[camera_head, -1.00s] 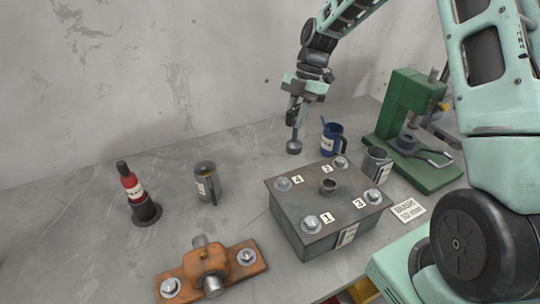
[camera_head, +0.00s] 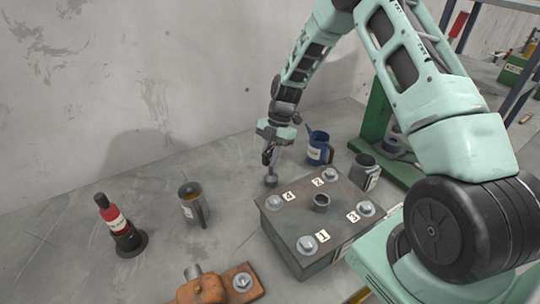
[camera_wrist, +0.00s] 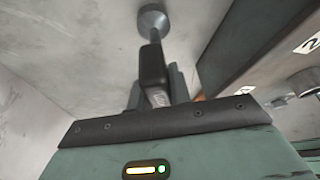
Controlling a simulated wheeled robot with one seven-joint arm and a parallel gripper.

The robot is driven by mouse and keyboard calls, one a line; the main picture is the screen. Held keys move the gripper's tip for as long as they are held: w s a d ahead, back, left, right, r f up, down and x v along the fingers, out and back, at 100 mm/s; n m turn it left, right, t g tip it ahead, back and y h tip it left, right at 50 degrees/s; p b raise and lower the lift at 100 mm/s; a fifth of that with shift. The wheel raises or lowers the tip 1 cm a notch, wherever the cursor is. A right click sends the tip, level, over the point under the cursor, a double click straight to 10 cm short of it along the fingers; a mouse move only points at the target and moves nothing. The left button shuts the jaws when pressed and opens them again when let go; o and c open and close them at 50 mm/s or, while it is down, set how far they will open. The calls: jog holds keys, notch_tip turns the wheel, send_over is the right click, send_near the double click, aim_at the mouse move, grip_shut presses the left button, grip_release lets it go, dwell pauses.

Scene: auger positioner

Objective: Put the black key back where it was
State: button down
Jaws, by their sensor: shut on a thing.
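My gripper (camera_head: 268,152) is shut on the black key (camera_wrist: 152,65) by its black handle. The key hangs upright, its grey shaft ending in a round grey socket (camera_head: 270,181) at the bottom. The socket is just behind the back left corner of the grey box, near bolt 4. I cannot tell whether it touches the table. In the wrist view the round end (camera_wrist: 152,20) shows against the table. A red key (camera_head: 111,214) stands in a round black holder (camera_head: 130,242) at the left. No empty holder for the black key is clear to see.
The grey box (camera_head: 312,228) has numbered bolts and a central ring on top. A mug with brown contents (camera_head: 194,204) and an orange bracket (camera_head: 212,290) are left. Table between mug and box is clear.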

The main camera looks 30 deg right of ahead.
jog(key=shift+f, duration=0.5)
jog(key=shift+f, duration=0.25)
jog(key=c, duration=1.3)
grip_release()
jog(key=shift+r, duration=0.1)
jog(key=shift+r, duration=0.1)
